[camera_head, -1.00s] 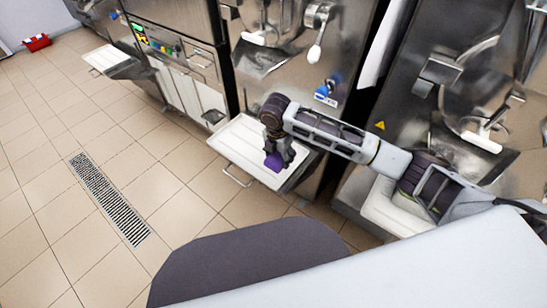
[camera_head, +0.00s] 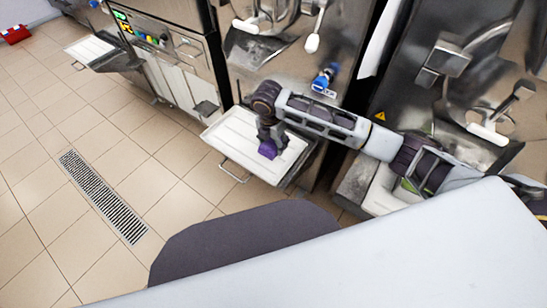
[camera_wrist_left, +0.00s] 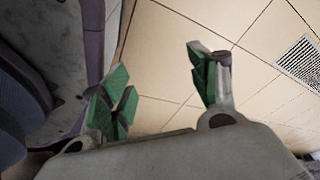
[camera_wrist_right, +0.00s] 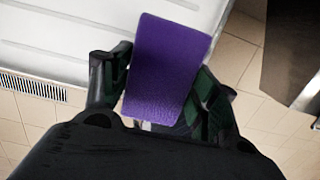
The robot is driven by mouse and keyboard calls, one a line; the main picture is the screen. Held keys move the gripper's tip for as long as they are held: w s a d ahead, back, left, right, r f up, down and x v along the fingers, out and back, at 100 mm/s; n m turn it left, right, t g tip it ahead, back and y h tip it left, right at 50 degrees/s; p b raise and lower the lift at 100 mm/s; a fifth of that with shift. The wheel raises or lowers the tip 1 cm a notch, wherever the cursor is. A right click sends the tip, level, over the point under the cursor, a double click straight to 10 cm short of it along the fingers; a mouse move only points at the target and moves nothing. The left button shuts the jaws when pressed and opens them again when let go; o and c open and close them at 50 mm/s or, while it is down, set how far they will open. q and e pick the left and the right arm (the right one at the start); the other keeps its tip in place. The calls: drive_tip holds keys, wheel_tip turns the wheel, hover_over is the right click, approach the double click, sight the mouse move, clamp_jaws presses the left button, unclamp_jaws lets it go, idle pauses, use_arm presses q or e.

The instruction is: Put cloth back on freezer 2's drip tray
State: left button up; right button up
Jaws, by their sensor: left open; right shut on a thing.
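A purple cloth (camera_wrist_right: 165,70) is held between the fingers of my right gripper (camera_wrist_right: 160,90) in the right wrist view. In the head view the purple cloth (camera_head: 268,149) hangs under my right gripper (camera_head: 270,138), over the white drip tray (camera_head: 228,127) of the middle freezer. I cannot tell whether the cloth touches the tray. The tray's ribbed white surface (camera_wrist_right: 60,30) lies behind the cloth in the right wrist view. My left gripper (camera_wrist_left: 160,90) is open and empty above the tiled floor in the left wrist view; it is not in the head view.
Steel freezers stand in a row. Another white tray (camera_head: 90,48) juts out at the left, and a blue knob (camera_head: 322,80) sits on the middle freezer. A floor drain (camera_head: 103,197) lies in the clear tiled floor. A red object (camera_head: 15,34) lies far left.

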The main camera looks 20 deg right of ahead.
sight(273, 150)
use_arm(q)
drive_tip(key=shift+w+d+r+b, duration=0.4)
drive_tip(key=shift+w+d+r, duration=0.25)
drive_tip(key=shift+w+r, duration=0.2)
use_arm(e)
drive_tip(key=shift+f, duration=2.5)
